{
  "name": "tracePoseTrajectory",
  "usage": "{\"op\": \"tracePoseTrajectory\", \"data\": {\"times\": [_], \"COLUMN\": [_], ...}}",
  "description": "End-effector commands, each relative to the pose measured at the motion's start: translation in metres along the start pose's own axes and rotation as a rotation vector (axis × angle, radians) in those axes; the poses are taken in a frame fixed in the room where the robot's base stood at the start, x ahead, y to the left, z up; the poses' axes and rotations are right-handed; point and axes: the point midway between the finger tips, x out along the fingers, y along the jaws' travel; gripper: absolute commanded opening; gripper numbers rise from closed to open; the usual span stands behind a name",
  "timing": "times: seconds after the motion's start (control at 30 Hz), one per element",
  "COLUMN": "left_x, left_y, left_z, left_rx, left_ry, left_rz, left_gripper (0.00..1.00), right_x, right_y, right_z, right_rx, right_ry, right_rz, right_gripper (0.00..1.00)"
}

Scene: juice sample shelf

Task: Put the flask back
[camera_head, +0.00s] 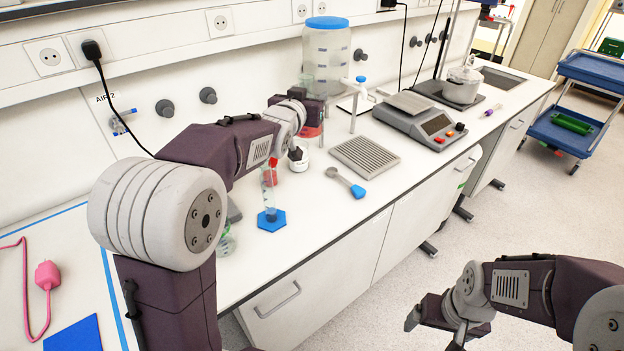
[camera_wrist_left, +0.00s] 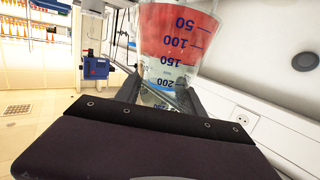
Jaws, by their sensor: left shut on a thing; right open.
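The flask (camera_wrist_left: 178,42), clear with blue volume marks and red liquid, is between the fingers of my left gripper (camera_wrist_left: 165,92) in the left wrist view. In the head view my left gripper (camera_head: 312,108) is over the back of the bench, in front of the large jar. The flask's red part (camera_head: 311,132) shows just below it, mostly hidden by the gripper; I cannot tell whether it touches the bench. My right gripper (camera_head: 437,318) is open and empty over the floor, in front of the bench.
A blue-lidded jar (camera_head: 327,62) stands near the wall, with a white-and-blue tap (camera_head: 356,100) beside it. A small white jar (camera_head: 299,161), a blue-based cylinder (camera_head: 271,218), a ridged grey tray (camera_head: 365,157), a blue-handled scoop (camera_head: 346,183) and a balance (camera_head: 420,120) are nearby.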

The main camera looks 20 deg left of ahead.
Motion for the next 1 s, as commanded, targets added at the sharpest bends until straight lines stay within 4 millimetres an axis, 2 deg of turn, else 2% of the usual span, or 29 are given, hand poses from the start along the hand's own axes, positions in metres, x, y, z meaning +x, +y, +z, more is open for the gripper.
{"op": "tracePoseTrajectory", "data": {"times": [0.27,0.47,0.73,0.9,1.0], "left_x": [-0.001,-0.001,-0.006,-0.011,-0.012], "left_y": [0.005,0.022,0.080,0.115,0.126], "left_z": [0.019,0.046,0.108,0.125,0.127], "left_rx": [-0.006,-0.005,0.003,0.015,0.018], "left_ry": [0.002,0.000,-0.001,0.001,0.001], "left_rz": [-0.048,-0.065,-0.040,0.021,0.040], "left_gripper": [0.00,0.00,0.00,0.00,0.00], "right_x": [0.018,0.039,0.086,0.102,0.105], "right_y": [0.000,0.001,0.002,0.002,0.002], "right_z": [0.002,0.004,0.009,0.011,0.011], "right_rx": [0.000,0.000,0.000,0.000,0.000], "right_ry": [0.000,0.000,0.000,0.000,0.000], "right_rz": [0.000,0.000,0.000,0.000,0.000], "right_gripper": [0.87,0.87,0.87,0.87,0.87]}}
